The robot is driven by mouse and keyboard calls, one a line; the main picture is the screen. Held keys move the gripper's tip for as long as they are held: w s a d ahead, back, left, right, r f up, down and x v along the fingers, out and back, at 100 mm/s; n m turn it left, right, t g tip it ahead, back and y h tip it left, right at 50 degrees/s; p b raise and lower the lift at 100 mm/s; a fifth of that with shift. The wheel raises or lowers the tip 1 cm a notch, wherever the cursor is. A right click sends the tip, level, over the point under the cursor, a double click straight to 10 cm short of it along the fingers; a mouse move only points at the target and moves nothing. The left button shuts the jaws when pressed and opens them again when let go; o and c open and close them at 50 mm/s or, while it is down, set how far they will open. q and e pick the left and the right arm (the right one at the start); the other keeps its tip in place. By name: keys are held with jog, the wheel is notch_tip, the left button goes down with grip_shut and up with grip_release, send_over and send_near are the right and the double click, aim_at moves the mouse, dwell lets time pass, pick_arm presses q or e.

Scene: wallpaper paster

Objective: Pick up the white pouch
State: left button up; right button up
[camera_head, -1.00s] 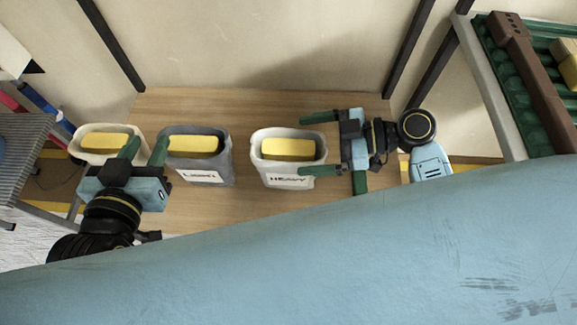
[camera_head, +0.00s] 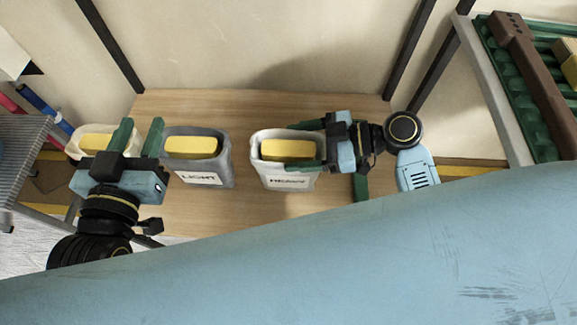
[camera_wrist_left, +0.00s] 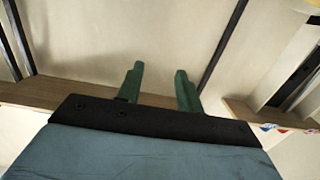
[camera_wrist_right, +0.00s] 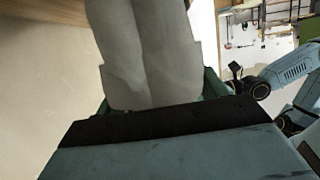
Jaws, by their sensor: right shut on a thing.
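In the right wrist view the pouch (camera_wrist_right: 145,50) fills the space between the fingers. My left gripper (camera_head: 138,137) is open and empty, left of the grey pouch (camera_head: 222,165). Its two fingers stand apart in the left wrist view (camera_wrist_left: 158,85).
The grey pouch, labelled LIGHT, and a cream container (camera_head: 72,150) at the left each hold a yellow block. A large blue surface (camera_head: 330,255) covers the foreground. Dark posts stand behind the table. A rack with green trays (camera_head: 515,90) is at the right.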

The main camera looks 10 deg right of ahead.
jog(key=c, duration=0.7)
grip_shut()
jog(key=shift+r, duration=0.15)
